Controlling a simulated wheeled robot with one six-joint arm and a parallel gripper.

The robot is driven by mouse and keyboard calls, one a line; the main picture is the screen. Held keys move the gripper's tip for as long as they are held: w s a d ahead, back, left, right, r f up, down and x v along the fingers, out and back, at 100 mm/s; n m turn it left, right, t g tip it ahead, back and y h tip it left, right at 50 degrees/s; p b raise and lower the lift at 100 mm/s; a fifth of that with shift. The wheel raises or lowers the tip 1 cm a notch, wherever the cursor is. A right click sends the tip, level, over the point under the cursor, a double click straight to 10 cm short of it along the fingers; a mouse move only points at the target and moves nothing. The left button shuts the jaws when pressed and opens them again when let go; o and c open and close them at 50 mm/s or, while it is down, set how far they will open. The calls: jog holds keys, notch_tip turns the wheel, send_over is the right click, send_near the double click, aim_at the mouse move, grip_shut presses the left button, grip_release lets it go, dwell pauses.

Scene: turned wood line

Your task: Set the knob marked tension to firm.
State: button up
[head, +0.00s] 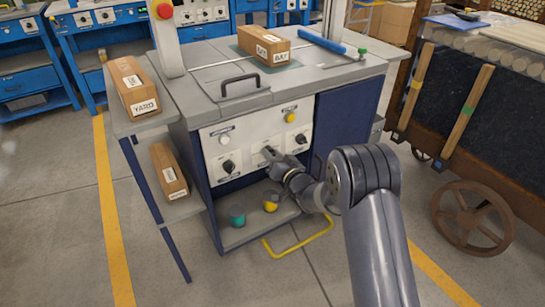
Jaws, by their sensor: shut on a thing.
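The white control panel (257,138) is on the front of the grey-topped machine. It bears a black knob at the lower left (229,167) and another black knob at the right (301,139). My gripper (269,154) reaches the panel between these two and is shut on the middle knob, which it mostly hides. The small labels on the panel are too small to read, so I cannot tell which knob is marked tension or where its pointer stands.
A white button (225,140) and a yellow button (290,117) sit above the knobs. A lower shelf holds a teal object (237,215) and a yellow one (270,201). Boxes stand on the left side table (152,125). A wheeled cart (485,120) is at right.

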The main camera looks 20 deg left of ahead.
jog(key=m, duration=0.6)
jog(key=shift+d, duration=0.1)
jog(key=m+p, duration=0.1)
jog(key=m, duration=0.5)
jog(key=shift+f, duration=0.15)
jog(key=shift+m, duration=0.3)
jog(key=shift+w, duration=0.1)
jog(key=o, duration=1)
jog(key=shift+d, duration=0.1)
jog(key=p+v, duration=0.2)
jog(key=v, duration=0.8)
jog(key=shift+s+d, duration=0.2)
jog(key=shift+s, duration=0.05)
